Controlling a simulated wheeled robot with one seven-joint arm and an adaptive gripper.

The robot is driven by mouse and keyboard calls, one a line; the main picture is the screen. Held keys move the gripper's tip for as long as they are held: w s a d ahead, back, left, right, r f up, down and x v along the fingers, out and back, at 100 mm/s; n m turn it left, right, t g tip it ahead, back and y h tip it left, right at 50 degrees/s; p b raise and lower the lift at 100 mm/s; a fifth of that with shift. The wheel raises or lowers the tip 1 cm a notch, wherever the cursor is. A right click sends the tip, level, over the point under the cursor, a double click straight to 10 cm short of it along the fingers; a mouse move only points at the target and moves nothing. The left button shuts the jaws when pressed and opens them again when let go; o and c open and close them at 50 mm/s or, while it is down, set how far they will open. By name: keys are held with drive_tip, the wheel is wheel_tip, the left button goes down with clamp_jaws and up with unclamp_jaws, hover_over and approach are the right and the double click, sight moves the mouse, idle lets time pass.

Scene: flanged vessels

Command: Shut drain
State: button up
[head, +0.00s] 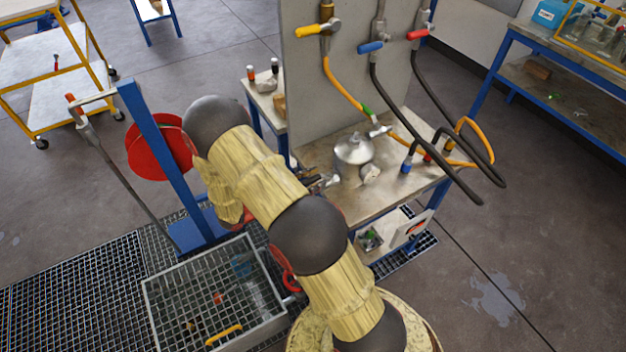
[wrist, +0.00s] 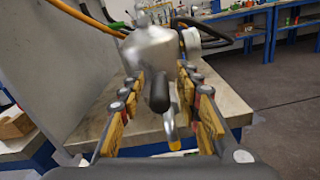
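A silver flanged vessel (head: 353,153) stands on the metal-topped bench, and its body fills the upper middle of the wrist view (wrist: 152,50). A dark, rounded lever (wrist: 159,92) points toward the wrist camera from the vessel's lower front. Below it a silver drain spout (wrist: 170,125) with a yellow tip hangs down. My gripper (wrist: 160,84) is open, with one finger on each side of the lever. I see gaps beside the lever, so no grip shows. In the head view my gripper (head: 318,183) is at the vessel's left, partly hidden by my arm.
A grey panel (head: 335,70) with yellow, blue and red-handled valves rises behind the vessel. Hoses (head: 415,125) hang over the bench's right side. A blue post with a red disc (head: 150,147) and a grated tray (head: 215,295) stand left of my arm. Floor on the right is clear.

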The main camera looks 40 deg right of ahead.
drive_tip(key=c, duration=0.3)
clamp_jaws()
idle(0.7)
